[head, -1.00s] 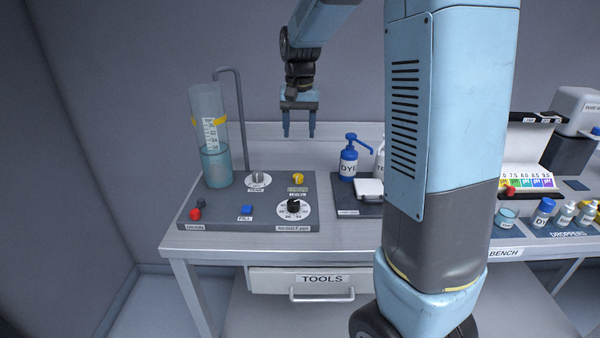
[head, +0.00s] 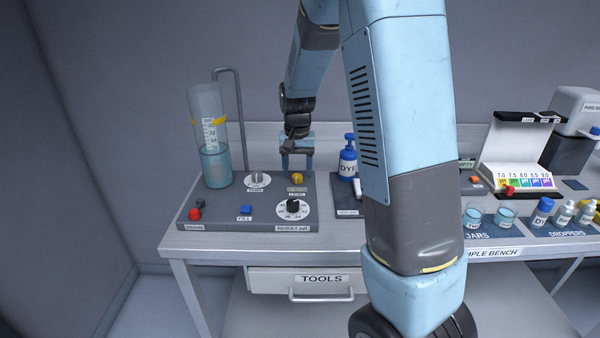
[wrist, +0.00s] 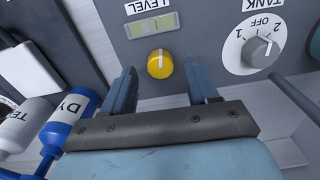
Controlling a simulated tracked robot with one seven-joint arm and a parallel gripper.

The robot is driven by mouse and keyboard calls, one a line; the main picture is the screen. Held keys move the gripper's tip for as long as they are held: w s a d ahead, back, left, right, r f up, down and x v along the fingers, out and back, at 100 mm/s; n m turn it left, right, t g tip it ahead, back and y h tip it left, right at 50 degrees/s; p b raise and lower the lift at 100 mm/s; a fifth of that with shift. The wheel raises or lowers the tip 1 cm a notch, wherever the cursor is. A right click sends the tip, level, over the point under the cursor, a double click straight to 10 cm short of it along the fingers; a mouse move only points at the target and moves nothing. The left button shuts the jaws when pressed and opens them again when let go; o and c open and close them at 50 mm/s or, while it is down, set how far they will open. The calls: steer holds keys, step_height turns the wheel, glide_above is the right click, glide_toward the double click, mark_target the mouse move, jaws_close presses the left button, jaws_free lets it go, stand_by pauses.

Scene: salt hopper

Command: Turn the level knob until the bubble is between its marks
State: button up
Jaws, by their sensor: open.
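The yellow level knob (head: 297,178) is on the grey panel at the back right of the tank dial. In the wrist view the level knob (wrist: 160,64) has a pale pointer line and lies just beyond and between my fingertips. A greenish level vial (wrist: 152,25) sits beside it, under the LEVEL label. Its bubble and marks are too small to tell. My gripper (head: 296,170) points down over the back of the panel, just behind the knob. In the wrist view my gripper (wrist: 164,83) is open and empty, apart from the knob.
The TANK dial (wrist: 254,50) is close to the right finger in the wrist view. A clear cylinder (head: 214,140) and bent pipe (head: 240,120) stand left of my gripper. A blue DYE pump bottle (head: 348,160) is close on the right. The black result dial (head: 293,207) lies in front.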

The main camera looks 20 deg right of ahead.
steer(key=shift+f, duration=0.85)
steer(key=c, duration=1)
steer(key=shift+c, duration=0.2)
